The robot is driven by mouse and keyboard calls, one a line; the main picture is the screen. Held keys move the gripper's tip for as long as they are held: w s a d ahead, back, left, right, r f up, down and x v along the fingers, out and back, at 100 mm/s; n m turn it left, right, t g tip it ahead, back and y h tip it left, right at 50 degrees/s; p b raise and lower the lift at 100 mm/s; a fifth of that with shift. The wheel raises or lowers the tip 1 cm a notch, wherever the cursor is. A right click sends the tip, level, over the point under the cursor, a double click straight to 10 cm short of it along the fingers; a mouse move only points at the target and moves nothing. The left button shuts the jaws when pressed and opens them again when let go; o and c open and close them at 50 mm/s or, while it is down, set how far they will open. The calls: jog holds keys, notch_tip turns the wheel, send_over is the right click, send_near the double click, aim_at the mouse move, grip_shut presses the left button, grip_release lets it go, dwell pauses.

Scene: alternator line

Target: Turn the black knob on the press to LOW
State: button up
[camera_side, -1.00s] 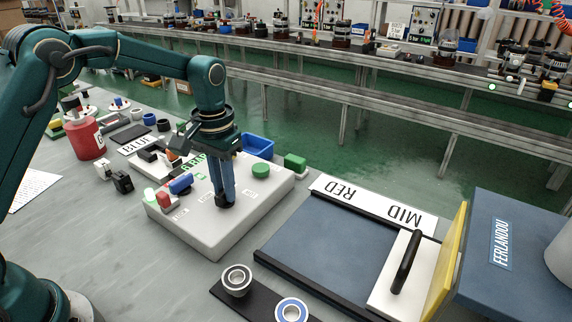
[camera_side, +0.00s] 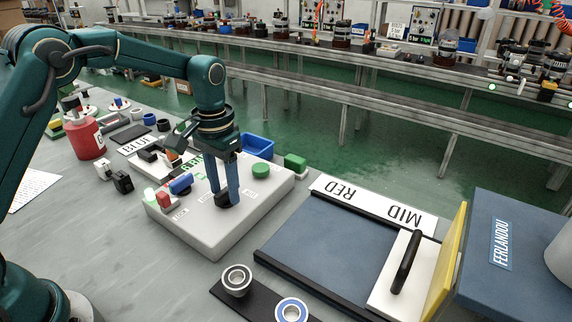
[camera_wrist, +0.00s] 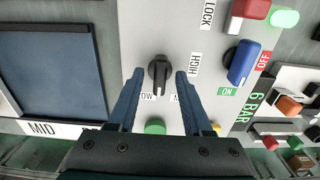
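The black knob (camera_wrist: 159,70) sits on top of the pale press box (camera_side: 225,232). In the wrist view its ridge points toward the bottom of the picture, between the LOW label (camera_wrist: 147,97) and a label starting with M; both are partly hidden by the fingers. The HIGH label (camera_wrist: 195,64) is to the knob's right. My gripper (camera_wrist: 160,73) is open, with one blue finger on each side of the knob and a visible gap on both sides. In the side view my gripper (camera_side: 223,198) points down at the knob (camera_side: 222,203), which the fingers partly hide.
On the press are a blue switch (camera_wrist: 243,62), a red part (camera_wrist: 250,10) and a green button (camera_side: 261,170). A blue bin (camera_side: 257,146) stands behind. A blue mat (camera_side: 325,245) lies to the right. Bearings (camera_side: 237,280) lie in front.

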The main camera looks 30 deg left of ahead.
aim_at(225, 190)
jog(key=shift+r, duration=0.1)
jog(key=shift+r, duration=2.5)
jog(key=shift+r, duration=0.25)
jog(key=s+d+r+t, duration=0.1)
jog(key=s+r+t, duration=0.3)
jog(key=s+r, duration=0.55)
jog(key=s+f+t, duration=0.1)
jog(key=s+f, duration=0.4)
jog(key=s, duration=0.4)
jog(key=shift+d+f+t, duration=0.2)
jog(key=shift+d+t, duration=0.05)
jog(key=shift+t, duration=0.05)
